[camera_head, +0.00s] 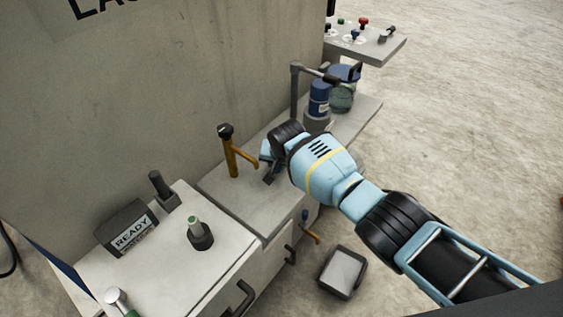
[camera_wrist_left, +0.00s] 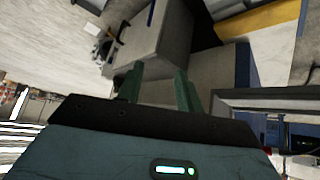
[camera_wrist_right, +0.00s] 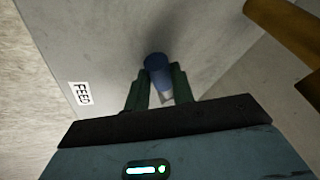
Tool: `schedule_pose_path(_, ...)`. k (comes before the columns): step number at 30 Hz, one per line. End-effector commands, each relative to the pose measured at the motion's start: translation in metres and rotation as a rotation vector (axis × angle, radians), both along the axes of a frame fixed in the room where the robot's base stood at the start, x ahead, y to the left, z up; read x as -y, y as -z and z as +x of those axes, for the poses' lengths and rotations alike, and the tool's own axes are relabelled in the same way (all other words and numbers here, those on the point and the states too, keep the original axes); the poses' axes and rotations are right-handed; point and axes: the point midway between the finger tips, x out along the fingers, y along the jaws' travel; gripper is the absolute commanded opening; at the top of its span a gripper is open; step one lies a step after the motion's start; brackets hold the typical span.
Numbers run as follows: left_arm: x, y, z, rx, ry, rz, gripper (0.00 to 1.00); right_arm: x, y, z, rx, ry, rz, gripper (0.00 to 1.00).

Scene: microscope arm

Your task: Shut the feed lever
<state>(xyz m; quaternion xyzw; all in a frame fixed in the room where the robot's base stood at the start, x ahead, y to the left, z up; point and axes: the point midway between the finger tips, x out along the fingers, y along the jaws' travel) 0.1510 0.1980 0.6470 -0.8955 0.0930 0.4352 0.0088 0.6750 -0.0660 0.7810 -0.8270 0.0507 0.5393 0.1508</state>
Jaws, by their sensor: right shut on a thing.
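The feed lever (camera_wrist_right: 157,68) shows in the right wrist view as a short blue handle on a pale stem, standing at a grey surface. A white FEED label (camera_wrist_right: 82,94) is beside it. My right gripper (camera_wrist_right: 161,82) is shut on the lever, one dark green finger on each side of it. In the head view my right gripper (camera_head: 267,172) is low over the worktop, right of the yellow spout, and it hides the lever. My left gripper (camera_wrist_left: 159,79) shows only in its wrist view, with its fingers apart and nothing between them.
A yellow spout (camera_head: 232,155) with a black top stands close beside my right gripper. A READY sign (camera_head: 128,230) and a green-topped knob (camera_head: 199,235) are on the nearer counter. A blue canister (camera_head: 320,96) stands beyond my arm. Open floor lies to the right.

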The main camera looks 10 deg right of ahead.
Motion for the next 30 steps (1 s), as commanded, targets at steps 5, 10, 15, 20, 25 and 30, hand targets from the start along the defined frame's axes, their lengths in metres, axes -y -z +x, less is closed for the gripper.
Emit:
schedule_pose_path(5, -0.0008, 0.0001, -0.0001, 0.000, 0.002, 0.003, 0.36, -0.0023, -0.0014, 0.0017, 0.005, 0.024, 0.001, 0.00)
schedule_pose_path(10, -0.0010, -0.0001, 0.0001, 0.000, 0.002, 0.003, 0.36, -0.0027, -0.0016, 0.0020, 0.006, 0.028, 0.002, 0.00)
schedule_pose_path(15, -0.0010, -0.0014, 0.0011, 0.003, 0.002, 0.002, 0.36, -0.0027, -0.0018, 0.0022, 0.006, 0.028, 0.002, 0.00)
schedule_pose_path(20, -0.0008, -0.0030, 0.0022, 0.006, 0.001, 0.002, 0.36, -0.0028, -0.0018, 0.0021, 0.006, 0.028, 0.002, 0.38)
schedule_pose_path(25, -0.0008, -0.0032, 0.0022, 0.006, 0.001, 0.002, 0.36, -0.0024, -0.0010, 0.0016, 0.004, 0.027, 0.001, 0.46)
schedule_pose_path(30, -0.0007, -0.0036, 0.0012, 0.005, 0.002, 0.001, 0.36, -0.0020, -0.0015, 0.0013, 0.003, 0.028, 0.000, 0.46)
